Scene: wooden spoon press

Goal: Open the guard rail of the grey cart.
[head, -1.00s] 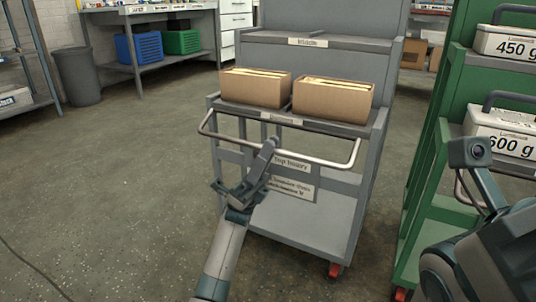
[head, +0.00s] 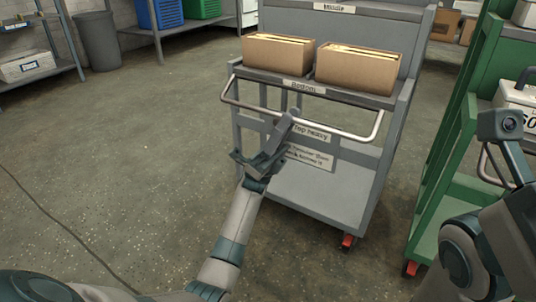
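The grey cart (head: 335,195) stands in the middle of the head view. Its guard rail (head: 345,132), a pale U-shaped bar, crosses the front of the shelf, its ends meeting the cart's sides. The bar appears in front of and slightly below the shelf edge. My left gripper (head: 264,136) is in front of the cart, its fingers spread apart and empty. One finger's tip overlaps the middle of the rail in the picture; I cannot tell whether it touches. My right arm is at the right edge; I cannot make out its gripper fingers.
Two cardboard boxes (head: 277,51) (head: 357,68) sit on the cart's shelf behind the rail. A green cart (head: 455,150) with a white weight box (head: 515,97) stands close on the right. A grey bin (head: 97,40) stands far left.

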